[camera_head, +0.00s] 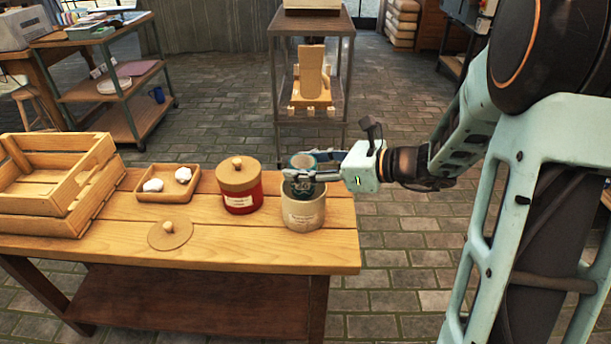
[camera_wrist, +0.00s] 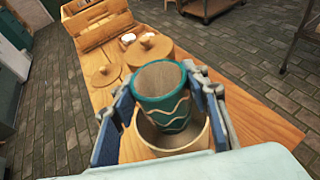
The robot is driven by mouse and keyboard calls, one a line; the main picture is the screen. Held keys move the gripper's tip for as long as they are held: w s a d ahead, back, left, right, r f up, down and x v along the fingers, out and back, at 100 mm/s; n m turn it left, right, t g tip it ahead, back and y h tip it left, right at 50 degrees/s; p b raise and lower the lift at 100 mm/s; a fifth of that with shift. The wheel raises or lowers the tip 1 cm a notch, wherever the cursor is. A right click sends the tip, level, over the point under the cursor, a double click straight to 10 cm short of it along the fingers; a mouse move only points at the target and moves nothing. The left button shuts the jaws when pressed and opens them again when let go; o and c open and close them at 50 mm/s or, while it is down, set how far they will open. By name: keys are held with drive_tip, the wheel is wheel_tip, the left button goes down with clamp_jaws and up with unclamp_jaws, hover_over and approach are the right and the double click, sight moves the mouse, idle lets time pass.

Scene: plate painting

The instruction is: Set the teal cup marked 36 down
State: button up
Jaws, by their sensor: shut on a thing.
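The teal cup (camera_wrist: 163,112) has pale wavy lines and a bare clay-coloured inside. My gripper (camera_wrist: 165,110) is shut on it, with one finger on each side. The cup is upright above the mouth of a cream canister (camera_head: 303,212), its lower part apparently within the rim; I cannot tell whether it touches the bottom. In the head view the cup (camera_head: 301,161) is partly hidden by my gripper (camera_head: 302,176). No number 36 is readable on it. The canister also shows in the wrist view (camera_wrist: 200,139), open and without a lid.
A red canister (camera_head: 241,201) with a wooden lid stands just left of the cream one. A loose round lid (camera_head: 170,236), a small tray (camera_head: 143,196) with white lumps and a wooden crate (camera_head: 38,222) lie further left. The wooden table (camera_head: 270,253) is clear along its front.

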drive_tip(key=shift+d+f+b, duration=0.1)
drive_tip(key=shift+f+b, duration=0.3)
drive_tip(key=shift+f, duration=0.4)
drive_tip(key=shift+f, duration=0.1)
drive_tip(key=shift+f+b, duration=0.5)
drive_tip(key=shift+f, duration=0.05)
drive_tip(key=o, duration=1.3)
drive_tip(key=shift+r, duration=0.1)
drive_tip(key=shift+r+p, duration=0.3)
drive_tip(key=shift+p, duration=0.05)
drive_tip(key=p+v, duration=0.3)
drive_tip(key=v, duration=0.9)
drive_tip(key=shift+r, duration=0.25)
